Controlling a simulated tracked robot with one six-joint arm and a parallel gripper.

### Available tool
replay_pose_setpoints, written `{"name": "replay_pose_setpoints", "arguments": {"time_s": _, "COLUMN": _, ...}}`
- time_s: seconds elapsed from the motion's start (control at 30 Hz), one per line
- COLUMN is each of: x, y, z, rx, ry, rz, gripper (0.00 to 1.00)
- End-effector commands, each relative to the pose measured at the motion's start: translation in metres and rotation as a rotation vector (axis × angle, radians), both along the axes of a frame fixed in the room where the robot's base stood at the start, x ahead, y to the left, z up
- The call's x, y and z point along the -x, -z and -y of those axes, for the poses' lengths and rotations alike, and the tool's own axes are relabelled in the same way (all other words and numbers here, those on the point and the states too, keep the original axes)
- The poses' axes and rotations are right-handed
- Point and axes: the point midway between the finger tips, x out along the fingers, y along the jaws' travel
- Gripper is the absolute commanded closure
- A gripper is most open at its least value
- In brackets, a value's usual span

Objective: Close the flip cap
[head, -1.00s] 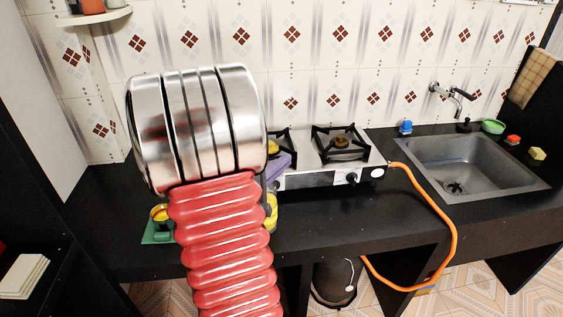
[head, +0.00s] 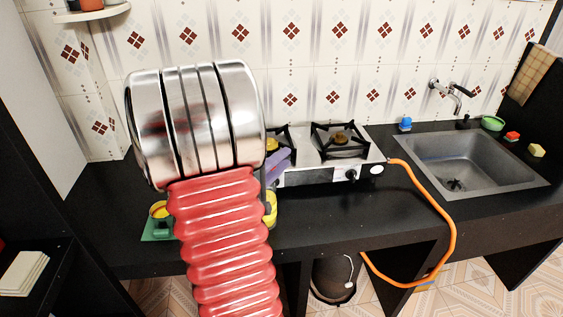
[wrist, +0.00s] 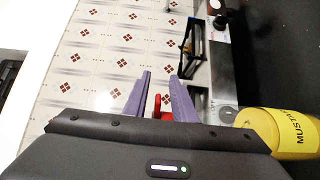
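My gripper (wrist: 160,75) shows in the wrist view as two purple fingers with a gap between them. A small red part (wrist: 157,104) shows between the bases of the fingers; I cannot tell whether it is the flip cap or whether it touches them. In the head view the purple fingers (head: 278,165) show at the front left of the stove, mostly hidden by my red and metal arm. Part of a yellow object (head: 271,208) shows just below them.
A yellow item on a green base (head: 158,228) is at the left. A sink (head: 465,165) is at the right.

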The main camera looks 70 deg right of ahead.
Motion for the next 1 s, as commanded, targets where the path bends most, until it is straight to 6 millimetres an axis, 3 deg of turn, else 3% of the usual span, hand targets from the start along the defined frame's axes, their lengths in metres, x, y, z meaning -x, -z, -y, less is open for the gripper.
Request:
{"name": "replay_pose_setpoints", "arguments": {"time_s": 0.27, "x": -0.005, "y": 0.000, "z": -0.010, "rx": 0.001, "ry": -0.003, "rz": 0.000, "gripper": 0.76}}
{"name": "replay_pose_setpoints", "arguments": {"time_s": 0.7, "x": -0.020, "y": 0.001, "z": -0.058, "rx": 0.000, "ry": -0.003, "rz": 0.000, "gripper": 0.76}}
{"name": "replay_pose_setpoints", "arguments": {"time_s": 1.0, "x": -0.023, "y": 0.001, "z": -0.072, "rx": 0.000, "ry": 0.000, "rz": 0.000, "gripper": 0.76}}
